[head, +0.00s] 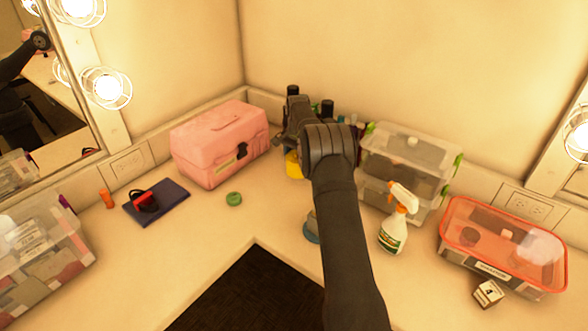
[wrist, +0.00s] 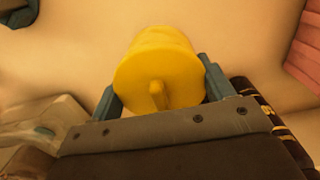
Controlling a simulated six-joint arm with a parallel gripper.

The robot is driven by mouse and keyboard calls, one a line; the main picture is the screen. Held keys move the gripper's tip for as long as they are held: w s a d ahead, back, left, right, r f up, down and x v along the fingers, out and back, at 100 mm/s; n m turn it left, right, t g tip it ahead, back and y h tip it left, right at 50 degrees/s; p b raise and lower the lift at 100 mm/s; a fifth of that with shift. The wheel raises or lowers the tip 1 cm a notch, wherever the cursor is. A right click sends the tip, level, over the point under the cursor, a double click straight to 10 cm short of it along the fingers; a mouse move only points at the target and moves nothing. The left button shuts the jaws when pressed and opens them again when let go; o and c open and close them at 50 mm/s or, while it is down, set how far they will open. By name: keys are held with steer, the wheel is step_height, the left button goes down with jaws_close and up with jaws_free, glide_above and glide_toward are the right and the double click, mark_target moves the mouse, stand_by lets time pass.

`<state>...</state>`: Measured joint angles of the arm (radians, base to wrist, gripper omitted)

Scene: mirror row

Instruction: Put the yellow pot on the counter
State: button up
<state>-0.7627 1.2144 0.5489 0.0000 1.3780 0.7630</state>
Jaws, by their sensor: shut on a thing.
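The yellow pot (head: 293,165) shows in the head view just below my gripper, between the pink case and the clear bins, partly hidden by my arm. In the wrist view the yellow pot (wrist: 158,62) sits between the two fingers of my gripper (wrist: 160,88), which is shut on it; a small raised knob or handle shows on its near face. The counter (head: 275,215) is cream and runs around the corner. I cannot tell whether the pot touches the counter or hangs just above it.
The pink case (head: 220,145) stands left of the pot. Stacked clear bins (head: 405,165) and a spray bottle (head: 394,228) stand right. Dark bottles (head: 327,108) are behind. An orange-lidded box (head: 505,245) is far right.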

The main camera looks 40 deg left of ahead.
steer(key=shift+s+a+f, duration=0.1)
steer(key=shift+a+f, duration=0.25)
steer(key=shift+a, duration=0.1)
steer(key=shift+f, duration=1.85)
steer(key=shift+f, duration=0.2)
steer(key=o, duration=2)
step_height(320, 180, up, 12)
steer(key=shift+r, duration=0.2)
